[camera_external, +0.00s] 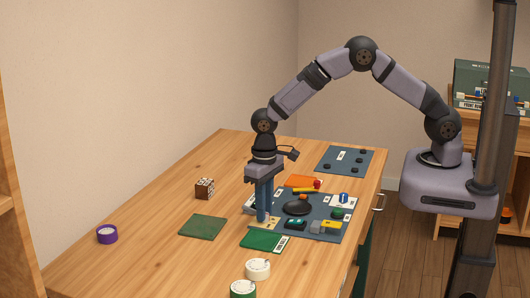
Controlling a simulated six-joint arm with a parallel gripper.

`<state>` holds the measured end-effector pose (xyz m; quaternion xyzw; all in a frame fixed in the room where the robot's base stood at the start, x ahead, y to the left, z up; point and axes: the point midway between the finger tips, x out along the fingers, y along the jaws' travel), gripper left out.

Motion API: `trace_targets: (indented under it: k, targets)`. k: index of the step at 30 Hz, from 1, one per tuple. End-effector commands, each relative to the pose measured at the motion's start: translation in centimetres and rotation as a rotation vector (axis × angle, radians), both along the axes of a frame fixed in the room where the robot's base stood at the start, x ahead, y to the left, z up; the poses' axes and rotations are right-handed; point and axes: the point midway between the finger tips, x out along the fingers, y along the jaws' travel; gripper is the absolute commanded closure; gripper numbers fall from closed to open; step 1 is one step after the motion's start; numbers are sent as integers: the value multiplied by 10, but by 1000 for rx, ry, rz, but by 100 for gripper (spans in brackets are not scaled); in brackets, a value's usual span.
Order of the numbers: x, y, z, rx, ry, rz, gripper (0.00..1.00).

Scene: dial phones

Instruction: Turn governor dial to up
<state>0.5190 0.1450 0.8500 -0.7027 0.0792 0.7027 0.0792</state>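My gripper (263,219) points straight down at the left side of a blue-grey mat (338,233) on the wooden table. Its long blue fingers look close together, and I cannot make out a gap or anything between them. The fingertips are at or just above a small beige plate (271,224) with dark marks. I cannot make out a governor dial for sure; the fingers may hide it. A dark round disc (298,208) lies on the mat just right of the fingers.
Around the disc are small coloured items, including a yellow block (331,224) and a dark green box (295,224). A green board (264,241) lies in front, a dark green square (203,227) to the left. White (257,269) and purple (107,234) rolls stand apart. The left tabletop is mostly clear.

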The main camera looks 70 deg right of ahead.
Motion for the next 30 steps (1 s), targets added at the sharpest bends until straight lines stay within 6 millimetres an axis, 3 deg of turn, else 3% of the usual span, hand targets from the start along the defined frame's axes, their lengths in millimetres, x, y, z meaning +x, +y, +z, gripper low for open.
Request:
trace_targets:
  k: [14,30]
  targets:
    - [0,0,1,0,0,68,100]
    - [1,1,1,0,-2,480,100]
